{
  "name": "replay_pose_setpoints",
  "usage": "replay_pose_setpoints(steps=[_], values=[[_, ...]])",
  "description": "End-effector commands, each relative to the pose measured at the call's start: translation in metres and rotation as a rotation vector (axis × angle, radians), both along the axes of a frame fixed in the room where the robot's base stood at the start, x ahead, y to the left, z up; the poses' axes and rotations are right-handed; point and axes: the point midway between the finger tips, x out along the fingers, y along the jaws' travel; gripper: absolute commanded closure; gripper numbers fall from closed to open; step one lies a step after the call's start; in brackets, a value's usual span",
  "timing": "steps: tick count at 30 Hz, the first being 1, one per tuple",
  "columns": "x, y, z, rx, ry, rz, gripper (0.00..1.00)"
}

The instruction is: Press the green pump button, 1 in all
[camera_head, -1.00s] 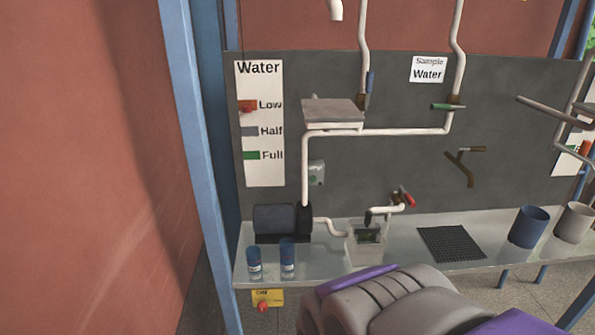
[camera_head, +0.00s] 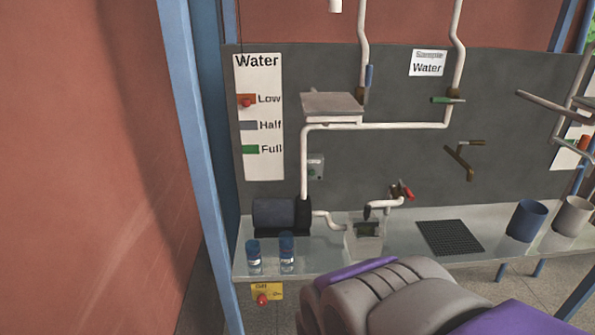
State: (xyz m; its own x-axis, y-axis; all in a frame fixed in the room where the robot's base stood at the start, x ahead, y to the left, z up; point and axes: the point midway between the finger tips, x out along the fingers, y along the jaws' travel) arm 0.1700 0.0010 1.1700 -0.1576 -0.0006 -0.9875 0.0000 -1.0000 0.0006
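The pump switch box (camera_head: 315,159) is a small grey box on the dark wall panel, just right of the white vertical pipe. A small green button (camera_head: 312,172) shows low on its face, too small to tell whether it is pressed. The dark blue-grey pump (camera_head: 274,214) stands on the bench below and to the left of the box. A grey ribbed part of my own body with purple panels fills the bottom middle and right. My gripper's fingers do not show, and nothing touches the switch box.
The metal bench (camera_head: 410,255) carries two blue-capped bottles (camera_head: 287,254), a clear container (camera_head: 364,240), a black grid (camera_head: 450,238) and two cups (camera_head: 527,221). A yellow box with a red button (camera_head: 262,299) hangs below its front edge. A blue post (camera_head: 195,150) stands left.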

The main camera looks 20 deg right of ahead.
Motion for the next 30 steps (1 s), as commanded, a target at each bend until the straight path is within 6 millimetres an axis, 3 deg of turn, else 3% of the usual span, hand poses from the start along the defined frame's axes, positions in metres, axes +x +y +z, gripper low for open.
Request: replay_pose_setpoints(steps=[8, 30], values=[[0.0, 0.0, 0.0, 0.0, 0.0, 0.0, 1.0], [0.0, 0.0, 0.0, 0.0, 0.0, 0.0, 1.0]])
